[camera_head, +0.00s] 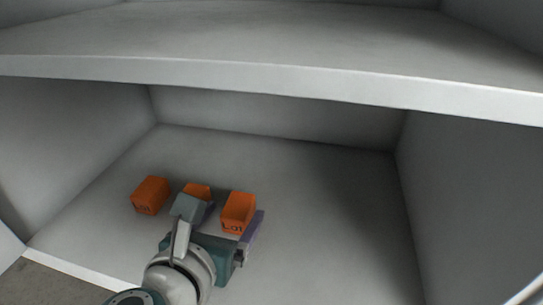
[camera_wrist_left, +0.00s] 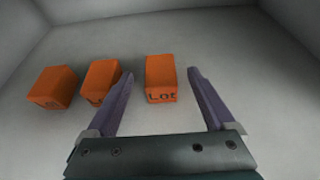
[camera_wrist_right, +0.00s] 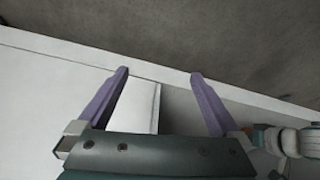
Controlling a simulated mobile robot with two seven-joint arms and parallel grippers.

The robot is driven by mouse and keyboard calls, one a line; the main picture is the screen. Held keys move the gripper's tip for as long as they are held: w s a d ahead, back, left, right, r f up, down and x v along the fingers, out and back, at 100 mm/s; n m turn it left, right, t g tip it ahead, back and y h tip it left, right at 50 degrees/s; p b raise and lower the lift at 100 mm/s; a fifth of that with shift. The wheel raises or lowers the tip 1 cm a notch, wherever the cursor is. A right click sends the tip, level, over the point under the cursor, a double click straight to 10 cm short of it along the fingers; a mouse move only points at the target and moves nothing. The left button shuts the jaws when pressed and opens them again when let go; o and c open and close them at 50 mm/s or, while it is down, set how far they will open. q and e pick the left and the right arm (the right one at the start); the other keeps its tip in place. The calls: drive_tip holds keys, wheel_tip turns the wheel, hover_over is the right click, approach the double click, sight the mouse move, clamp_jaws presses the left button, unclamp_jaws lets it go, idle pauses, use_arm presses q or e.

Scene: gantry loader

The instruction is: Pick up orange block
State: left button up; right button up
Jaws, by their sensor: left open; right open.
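Three orange blocks stand in a row on the lower shelf: a left one (camera_head: 150,195), a middle one (camera_head: 197,189) partly hidden behind my left gripper, and a right one (camera_head: 238,212) with "Lot" on its front. In the left wrist view the right block (camera_wrist_left: 160,78) appears between the open fingers of my left gripper (camera_wrist_left: 161,73); I cannot tell whether they touch it. The left finger's tip is close to the middle block (camera_wrist_left: 101,82). The left block (camera_wrist_left: 53,88) is farther left. My right gripper (camera_wrist_right: 160,73) is open and empty, away from the blocks.
The grey lower shelf (camera_head: 320,205) is bare to the right of the blocks. An upper shelf (camera_head: 270,78) overhangs it, with side walls (camera_head: 455,200) and a back wall closing it in. The right wrist view shows white panels (camera_wrist_right: 45,100) and a grey floor (camera_wrist_right: 230,35).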

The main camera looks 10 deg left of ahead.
sight(239, 209)
use_arm(q)
drive_tip(key=shift+w+f, duration=0.4)
drive_tip(key=shift+w, duration=0.2)
drive_tip(key=shift+w+d, duration=0.1)
drive_tip(key=shift+w, duration=0.4)
drive_tip(key=shift+s, duration=0.15)
drive_tip(key=c, duration=0.5)
clamp_jaws()
drive_tip(key=shift+r, duration=0.1)
